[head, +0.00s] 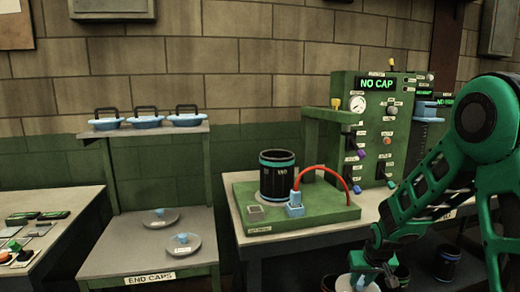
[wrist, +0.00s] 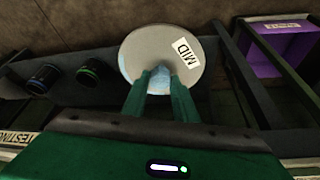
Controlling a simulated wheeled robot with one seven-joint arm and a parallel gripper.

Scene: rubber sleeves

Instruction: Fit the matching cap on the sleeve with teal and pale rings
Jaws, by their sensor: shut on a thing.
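A black sleeve (head: 277,176) with teal and pale bands near its top stands upright on the green test stand. My gripper (wrist: 160,88) is shut on the blue knob of a grey round cap (wrist: 140,52) marked MID. In the head view the held cap (head: 357,284) is low at the bottom edge, right of and below the stand, apart from the sleeve. My arm partly hides it there. Two more grey caps with blue knobs, a back one (head: 158,220) and a front one (head: 181,249), lie on the END CAPS shelf.
The green stand (head: 320,214) has a red hose (head: 328,168) arching beside the sleeve and a panel display (head: 378,84) reading NO CAP. Other dark sleeves (head: 447,262) stand low at the right. A purple bin (wrist: 278,50) shows in the wrist view.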

